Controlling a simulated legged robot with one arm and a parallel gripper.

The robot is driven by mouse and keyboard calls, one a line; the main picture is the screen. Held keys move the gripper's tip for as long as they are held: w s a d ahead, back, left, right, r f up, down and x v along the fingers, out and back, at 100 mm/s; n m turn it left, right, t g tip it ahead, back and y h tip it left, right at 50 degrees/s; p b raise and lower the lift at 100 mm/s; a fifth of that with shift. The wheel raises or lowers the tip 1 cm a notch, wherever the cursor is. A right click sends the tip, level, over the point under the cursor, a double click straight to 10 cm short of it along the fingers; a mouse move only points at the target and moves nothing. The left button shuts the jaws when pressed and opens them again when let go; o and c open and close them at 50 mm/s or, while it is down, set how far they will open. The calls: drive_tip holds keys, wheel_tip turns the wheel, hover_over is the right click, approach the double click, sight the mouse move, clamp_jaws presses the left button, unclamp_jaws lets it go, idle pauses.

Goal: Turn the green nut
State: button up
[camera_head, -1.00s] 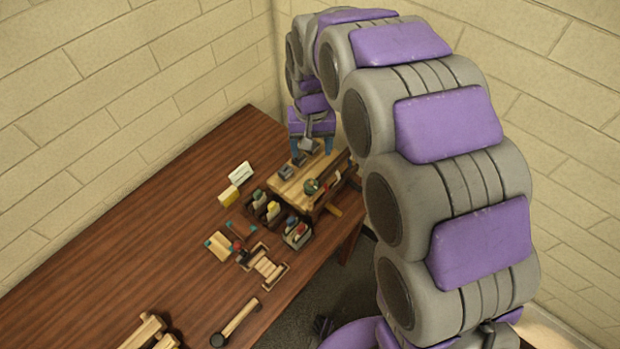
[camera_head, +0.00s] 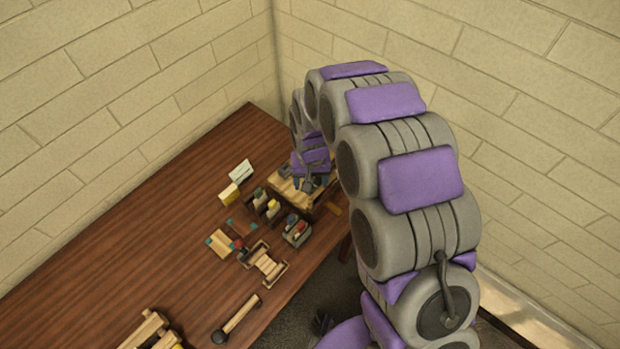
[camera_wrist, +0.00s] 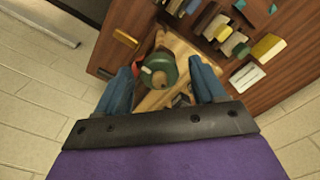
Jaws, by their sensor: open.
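My gripper (camera_wrist: 161,68) is open. Its two blue fingers lie on either side of the nut in the wrist view, with a gap visible on each side. I cannot tell how far above the nut the fingertips are. In the head view my gripper (camera_head: 308,185) is over the stand, and it hides the nut there.
Dark holders (camera_head: 297,232) with coloured pieces stand close in front of the stand. A yellow block (camera_head: 229,194) and a white card (camera_head: 242,170) lie left of them. A wooden frame (camera_head: 265,262) and a mallet-like tool (camera_head: 236,318) lie nearer. The table's left part is clear.

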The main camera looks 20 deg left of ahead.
drive_tip(key=c, duration=1.1)
drive_tip(key=shift+o, duration=0.2)
drive_tip(key=shift+m, duration=0.3)
drive_tip(key=m+b, duration=0.1)
drive_tip(key=m, duration=0.1)
drive_tip(key=shift+w+m, duration=0.1)
drive_tip(key=shift+m, duration=0.2)
drive_tip(key=m+b, duration=0.1)
drive_tip(key=m, duration=0.3)
drive_tip(key=shift+m, duration=0.3)
drive_tip(key=m, duration=0.3)
drive_tip(key=shift+m, duration=1.9)
